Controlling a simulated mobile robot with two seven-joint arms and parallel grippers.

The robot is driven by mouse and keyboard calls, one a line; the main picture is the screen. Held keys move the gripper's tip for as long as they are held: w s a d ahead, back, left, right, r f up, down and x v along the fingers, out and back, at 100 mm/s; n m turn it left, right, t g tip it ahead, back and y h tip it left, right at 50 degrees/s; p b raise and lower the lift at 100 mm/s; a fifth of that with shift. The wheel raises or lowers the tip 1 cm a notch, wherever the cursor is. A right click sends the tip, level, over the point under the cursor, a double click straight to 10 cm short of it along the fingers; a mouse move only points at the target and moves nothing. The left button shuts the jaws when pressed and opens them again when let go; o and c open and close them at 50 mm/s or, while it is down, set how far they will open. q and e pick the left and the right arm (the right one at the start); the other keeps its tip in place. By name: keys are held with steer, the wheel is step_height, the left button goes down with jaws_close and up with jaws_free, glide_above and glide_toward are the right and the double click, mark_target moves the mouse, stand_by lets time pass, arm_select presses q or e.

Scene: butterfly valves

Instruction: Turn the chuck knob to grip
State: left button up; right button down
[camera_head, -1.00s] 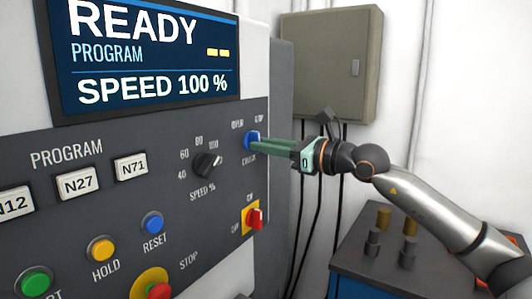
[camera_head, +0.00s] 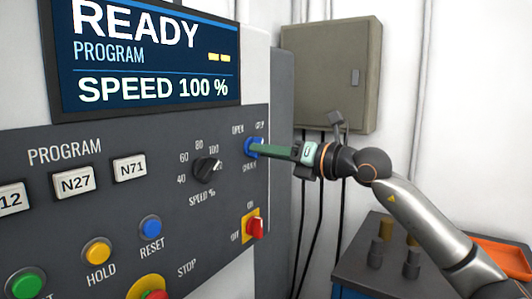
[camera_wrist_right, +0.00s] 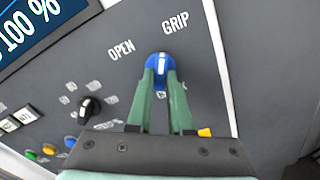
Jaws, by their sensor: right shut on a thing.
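The blue chuck knob (camera_head: 250,147) sits on the grey control panel, under the OPEN and GRIP labels. My right gripper (camera_head: 260,149) reaches it from the right, with its green fingers shut on the knob. In the right wrist view the blue knob (camera_wrist_right: 159,66) shows between the two fingertips of my right gripper (camera_wrist_right: 160,82). A white mark on the knob's upper edge points up, between OPEN and GRIP and nearer the GRIP label (camera_wrist_right: 175,22). The fingers hide the lower part of the knob. My left gripper is not in view.
The black speed knob (camera_head: 207,170) is left of the chuck knob, and a red switch on a yellow plate (camera_head: 254,227) is below it. The screen (camera_head: 150,55) reads READY.

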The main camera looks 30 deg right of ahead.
stand_by(0.5)
steer(key=c, duration=0.8)
jaws_free()
arm_select(q)
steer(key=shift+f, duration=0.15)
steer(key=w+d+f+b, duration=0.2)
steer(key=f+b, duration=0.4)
steer(key=b, duration=0.4)
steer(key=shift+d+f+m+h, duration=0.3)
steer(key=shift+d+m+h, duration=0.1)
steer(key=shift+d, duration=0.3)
arm_select(e)
steer(key=shift+v, duration=6.25)
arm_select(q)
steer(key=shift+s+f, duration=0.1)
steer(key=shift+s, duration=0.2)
